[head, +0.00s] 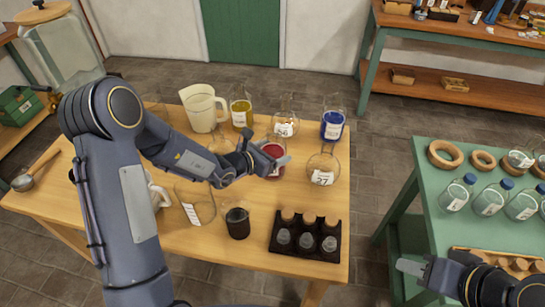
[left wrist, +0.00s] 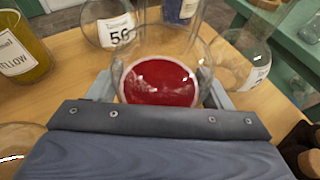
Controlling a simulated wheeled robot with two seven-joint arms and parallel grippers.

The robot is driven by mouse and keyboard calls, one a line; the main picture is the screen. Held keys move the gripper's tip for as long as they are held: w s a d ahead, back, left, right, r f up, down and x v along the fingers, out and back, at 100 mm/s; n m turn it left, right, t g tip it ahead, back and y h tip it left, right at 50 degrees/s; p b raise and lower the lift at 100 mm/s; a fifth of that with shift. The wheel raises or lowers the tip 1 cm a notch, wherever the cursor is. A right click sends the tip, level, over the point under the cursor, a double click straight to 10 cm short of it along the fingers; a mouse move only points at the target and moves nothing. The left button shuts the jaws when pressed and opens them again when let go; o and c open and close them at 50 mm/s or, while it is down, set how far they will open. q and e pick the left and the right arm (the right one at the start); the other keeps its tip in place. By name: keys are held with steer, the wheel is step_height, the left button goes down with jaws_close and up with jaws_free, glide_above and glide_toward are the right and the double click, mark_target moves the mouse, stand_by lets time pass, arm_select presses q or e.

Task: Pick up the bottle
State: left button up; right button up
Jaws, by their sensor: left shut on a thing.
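My left gripper (head: 268,150) reaches over the wooden table and is shut on a round glass vessel of red liquid (head: 272,163). In the left wrist view the red vessel (left wrist: 160,82) sits between the two fingers, one on each side of the glass. I cannot tell whether its base touches the table. Several clear bottles with blue caps and white labels, one of them at the front left (head: 458,193), stand on the green table at right. My right gripper (head: 412,268) is low at the right, apart from these bottles; its finger opening is unclear.
On the wooden table (head: 165,240), a yellow vessel (head: 241,113), a blue vessel (head: 332,125), flask 56 (head: 286,124) and flask 27 (head: 322,172) stand close around the red vessel. A dark rack (head: 306,237) is at the front right. A floor gap separates the tables.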

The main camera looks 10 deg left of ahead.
arm_select(q)
steer(key=shift+r, duration=0.25)
steer(key=shift+r+b, duration=0.3)
steer(key=shift+r, duration=0.75)
steer(key=s+r+b, duration=0.1)
steer(key=s+r, duration=0.9)
steer(key=s, duration=0.4)
steer(key=shift+r, duration=0.3)
steer(key=shift+d, duration=0.1)
steer(key=shift+w, duration=0.1)
stand_by(0.8)
